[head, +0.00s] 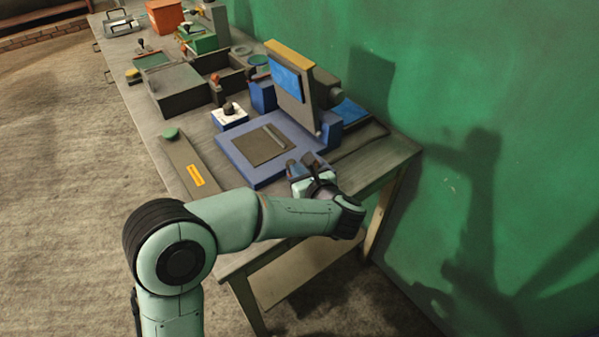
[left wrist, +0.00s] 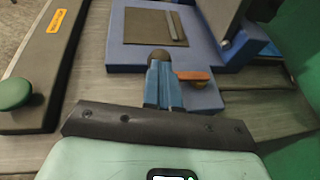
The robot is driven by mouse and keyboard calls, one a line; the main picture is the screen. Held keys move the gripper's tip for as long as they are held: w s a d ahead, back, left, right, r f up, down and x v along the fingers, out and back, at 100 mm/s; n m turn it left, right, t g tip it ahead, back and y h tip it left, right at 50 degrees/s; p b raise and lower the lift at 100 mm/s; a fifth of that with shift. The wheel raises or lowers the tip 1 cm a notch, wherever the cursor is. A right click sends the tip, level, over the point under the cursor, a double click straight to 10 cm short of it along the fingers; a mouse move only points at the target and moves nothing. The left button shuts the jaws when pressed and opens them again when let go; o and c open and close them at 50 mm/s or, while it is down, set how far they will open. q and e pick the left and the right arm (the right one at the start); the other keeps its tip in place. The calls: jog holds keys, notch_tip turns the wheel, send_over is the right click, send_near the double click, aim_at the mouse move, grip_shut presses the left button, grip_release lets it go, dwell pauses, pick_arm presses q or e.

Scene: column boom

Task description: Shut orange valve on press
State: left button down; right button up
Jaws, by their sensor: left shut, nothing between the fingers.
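The press has a blue base (head: 238,163) with a dark square plate on it and a raised head with a blue panel (head: 290,78). In the left wrist view, the orange valve handle (left wrist: 196,75) lies crosswise on a blue block at the front of the base (left wrist: 118,53). My left gripper (left wrist: 161,66) is shut and empty, with its blue fingertips just left of the handle, by a dark round knob (left wrist: 159,54). I cannot tell whether they touch either one. In the head view my left gripper (head: 303,168) is at the base's near right corner, and the valve is not clearly visible.
A dark bar with a green knob (head: 171,133) and a yellow-orange label lies left of the press. A green wall (head: 480,90) closes the right side.

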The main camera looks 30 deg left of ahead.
pick_arm(q)
jog(key=v, duration=1.3)
jog(key=shift+b, duration=0.35)
jog(key=shift+s+d, duration=0.1)
jog(key=shift+d, duration=0.05)
